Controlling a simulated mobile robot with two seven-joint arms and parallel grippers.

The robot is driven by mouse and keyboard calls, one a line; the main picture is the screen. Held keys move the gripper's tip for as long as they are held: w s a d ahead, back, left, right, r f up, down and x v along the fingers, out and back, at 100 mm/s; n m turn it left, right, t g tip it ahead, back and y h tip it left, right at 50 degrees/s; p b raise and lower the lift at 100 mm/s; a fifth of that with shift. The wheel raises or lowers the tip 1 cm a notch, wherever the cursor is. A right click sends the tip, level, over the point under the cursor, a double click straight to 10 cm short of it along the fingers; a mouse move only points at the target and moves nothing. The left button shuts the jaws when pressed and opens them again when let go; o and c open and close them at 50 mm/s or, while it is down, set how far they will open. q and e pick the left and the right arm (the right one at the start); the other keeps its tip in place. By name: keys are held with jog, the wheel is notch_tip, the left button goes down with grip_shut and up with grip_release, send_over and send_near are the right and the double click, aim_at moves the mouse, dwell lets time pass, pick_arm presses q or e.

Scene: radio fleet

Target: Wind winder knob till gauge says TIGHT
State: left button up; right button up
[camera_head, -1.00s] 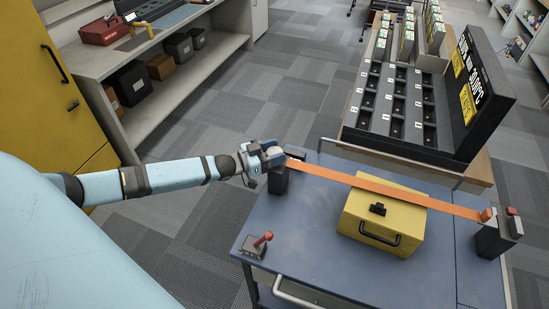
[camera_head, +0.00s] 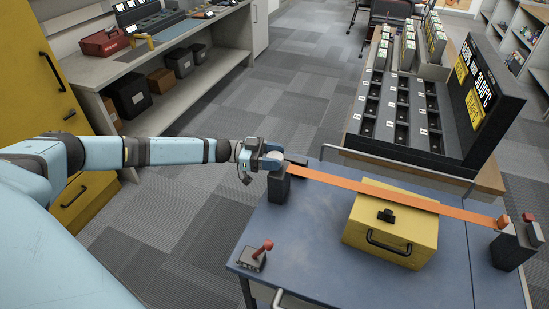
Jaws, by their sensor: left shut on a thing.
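My left gripper (camera_head: 273,158) is at the far left corner of the blue table, shut on the pale round winder knob (camera_head: 275,155) on top of a dark post (camera_head: 279,187). The gripper hides part of the knob. An orange strap (camera_head: 390,195) runs from this post across a yellow case (camera_head: 393,228) to a second dark post (camera_head: 511,250) at the right. I cannot make out a gauge reading. My right gripper is not in view.
A small grey box with a red-knobbed lever (camera_head: 257,255) stands at the front left of the blue table (camera_head: 330,270). Behind it is a bench with a black slotted rack (camera_head: 400,115) and display board. A shelf unit with bins (camera_head: 130,94) stands at the left.

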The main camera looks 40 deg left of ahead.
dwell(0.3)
pick_arm(q)
jog(key=o, duration=0.9)
jog(key=b+v, duration=0.2)
jog(key=v, duration=1.1)
jog(key=shift+s+a, duration=0.1)
jog(key=shift+a, duration=0.25)
